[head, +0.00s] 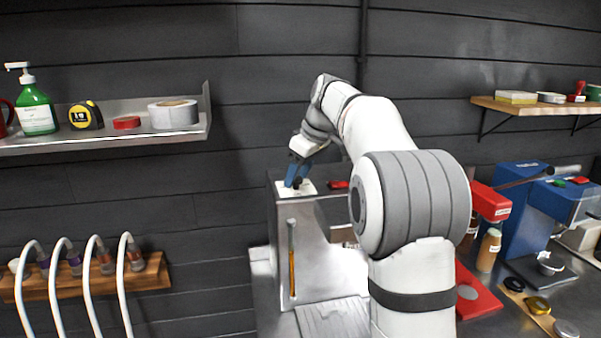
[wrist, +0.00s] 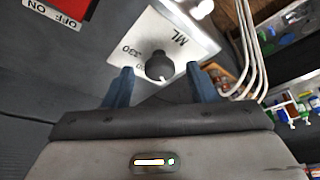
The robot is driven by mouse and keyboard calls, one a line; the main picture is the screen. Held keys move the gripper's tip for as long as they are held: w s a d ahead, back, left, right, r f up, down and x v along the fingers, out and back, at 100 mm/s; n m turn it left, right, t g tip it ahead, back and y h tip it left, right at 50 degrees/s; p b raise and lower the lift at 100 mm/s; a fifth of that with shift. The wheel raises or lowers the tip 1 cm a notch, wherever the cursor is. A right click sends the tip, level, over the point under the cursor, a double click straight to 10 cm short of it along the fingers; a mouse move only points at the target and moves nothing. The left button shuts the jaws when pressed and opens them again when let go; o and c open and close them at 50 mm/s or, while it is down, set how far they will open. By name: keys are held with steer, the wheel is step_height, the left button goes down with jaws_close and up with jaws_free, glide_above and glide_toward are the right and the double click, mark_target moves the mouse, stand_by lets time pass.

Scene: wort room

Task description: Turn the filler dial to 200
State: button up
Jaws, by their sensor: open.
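The filler dial is a dark round knob (wrist: 159,65) on a white plate (wrist: 172,28) marked ML, with 330 readable and another number partly hidden by the knob. A small pale mark shows on the knob's near edge; I cannot read which number it points to. In the head view the white plate (head: 307,190) lies on top of the grey metal filler housing (head: 312,250). My gripper (wrist: 158,73) is open, its two blue fingers on either side of the knob, with visible gaps. The gripper (head: 297,174) is right above the plate in the head view.
A red OFF/ON switch (wrist: 75,12) sits beside the plate. White hoses (head: 90,270) hang at lower left. A shelf (head: 100,140) with a green bottle (head: 36,108) and tape is at left. A red and blue machine (head: 520,210) stands at right.

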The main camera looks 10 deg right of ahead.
steer(key=shift+f, duration=0.1)
steer(key=c, duration=1)
steer(key=shift+o, duration=0.2)
steer(key=shift+m, duration=0.4)
steer(key=m, duration=0.1)
steer(key=m+h, duration=0.1)
steer(key=m, duration=0.1)
steer(key=m+t, duration=0.1)
steer(key=shift+s+a+m+h, duration=0.15)
steer(key=shift+a+m+h, duration=0.15)
steer(key=shift+h, duration=0.1)
steer(key=m+h+p, duration=0.1)
steer(key=m+h, duration=0.1)
steer(key=m, duration=0.4)
steer(key=shift+a, duration=0.15)
steer(key=shift+m+h, duration=0.3)
